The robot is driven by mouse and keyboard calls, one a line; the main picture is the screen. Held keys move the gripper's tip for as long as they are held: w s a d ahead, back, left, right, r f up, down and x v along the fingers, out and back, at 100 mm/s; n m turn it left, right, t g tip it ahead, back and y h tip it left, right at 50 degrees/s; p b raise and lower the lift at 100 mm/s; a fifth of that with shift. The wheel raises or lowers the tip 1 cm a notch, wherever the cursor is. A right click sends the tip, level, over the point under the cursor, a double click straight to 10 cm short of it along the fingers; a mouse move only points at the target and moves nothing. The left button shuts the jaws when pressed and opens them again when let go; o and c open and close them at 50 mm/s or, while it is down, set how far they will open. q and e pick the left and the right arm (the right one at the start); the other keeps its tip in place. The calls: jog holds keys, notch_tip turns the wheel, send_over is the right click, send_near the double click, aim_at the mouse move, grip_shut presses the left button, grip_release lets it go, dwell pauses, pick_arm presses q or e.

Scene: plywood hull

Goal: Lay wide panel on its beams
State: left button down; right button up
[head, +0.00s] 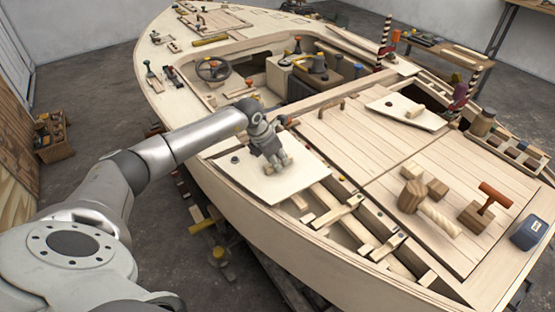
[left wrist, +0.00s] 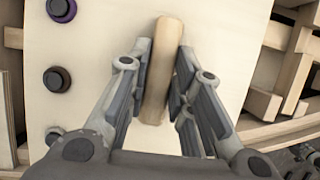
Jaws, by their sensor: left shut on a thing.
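The wide panel (head: 252,180) is a pale plywood sheet over the left side deck of the hull. My left gripper (head: 280,164) is shut on the panel's wooden handle, above its middle. In the left wrist view the handle (left wrist: 163,70) stands between the two fingers, and the panel (left wrist: 110,30) fills the middle of the picture. Beams (head: 340,213) show in the open bay in front of the panel, and beam ends also show right of it in the left wrist view (left wrist: 265,104). I cannot tell whether the panel touches its beams. The right gripper is not in view.
Another pale panel with a handle (head: 398,112) lies across the deck. Dark round knobs (left wrist: 56,79) line the panel's left side. A steering wheel (head: 212,69) stands farther forward.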

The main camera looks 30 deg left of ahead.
pick_arm(q)
jog(key=shift+f+b, duration=0.7)
jog(key=shift+f, duration=0.15)
dwell(0.4)
jog(key=c, duration=1.2)
grip_release()
